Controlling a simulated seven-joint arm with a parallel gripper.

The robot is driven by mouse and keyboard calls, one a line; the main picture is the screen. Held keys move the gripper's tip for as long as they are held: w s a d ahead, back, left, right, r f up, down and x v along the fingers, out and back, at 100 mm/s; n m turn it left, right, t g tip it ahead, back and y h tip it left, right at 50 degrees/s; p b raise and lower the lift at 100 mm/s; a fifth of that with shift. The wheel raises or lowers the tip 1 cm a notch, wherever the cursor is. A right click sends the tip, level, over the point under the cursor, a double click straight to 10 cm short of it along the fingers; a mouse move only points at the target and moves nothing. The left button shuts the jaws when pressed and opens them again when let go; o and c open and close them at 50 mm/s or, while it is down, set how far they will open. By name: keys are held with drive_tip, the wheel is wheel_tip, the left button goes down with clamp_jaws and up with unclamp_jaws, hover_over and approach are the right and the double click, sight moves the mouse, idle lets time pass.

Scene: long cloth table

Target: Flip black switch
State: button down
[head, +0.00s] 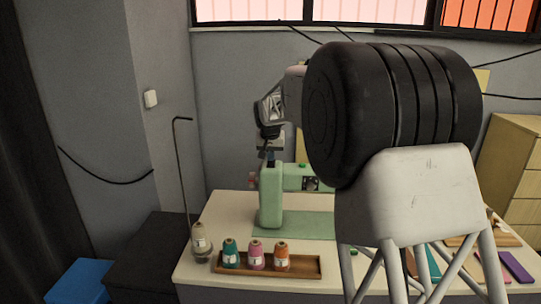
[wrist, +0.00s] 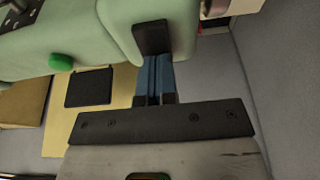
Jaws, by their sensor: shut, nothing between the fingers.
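A pale green sewing machine (head: 271,200) stands on the table, and its body fills the top of the wrist view (wrist: 90,25). A black switch (wrist: 151,36) sits on the machine's pale green end in the wrist view; I cannot make it out in the head view. My gripper (wrist: 153,58) is shut and empty, its blue fingers together. The fingertips are right at the lower edge of the switch; I cannot tell whether they touch it. In the head view my gripper (head: 270,154) is just above the top of the machine's upright part.
A wooden tray (head: 312,267) with teal, pink and orange spools lies in front of the machine. A thread cone (head: 199,240) stands by a tall hooked rod (head: 181,165) at the left. A green knob (wrist: 61,62) juts from the machine. My arm hides the table's right middle.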

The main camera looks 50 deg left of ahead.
drive_tip(key=shift+w+a+f+g+h, duration=0.2)
drive_tip(key=shift+f+g+h, duration=0.25)
drive_tip(key=shift+g+h, duration=0.15)
drive_tip(key=shift+w+a, duration=0.1)
drive_tip(key=shift+f, duration=0.35)
drive_tip(key=shift+f+h, duration=0.15)
drive_tip(key=shift+h, duration=0.15)
drive_tip(key=shift+s+d+f, duration=0.1)
drive_tip(key=shift+s+d, duration=0.5)
wheel_tip(320, 180, up, 15)
drive_tip(key=s+d, duration=0.2)
idle(0.7)
drive_tip(key=shift+s+d, duration=0.1)
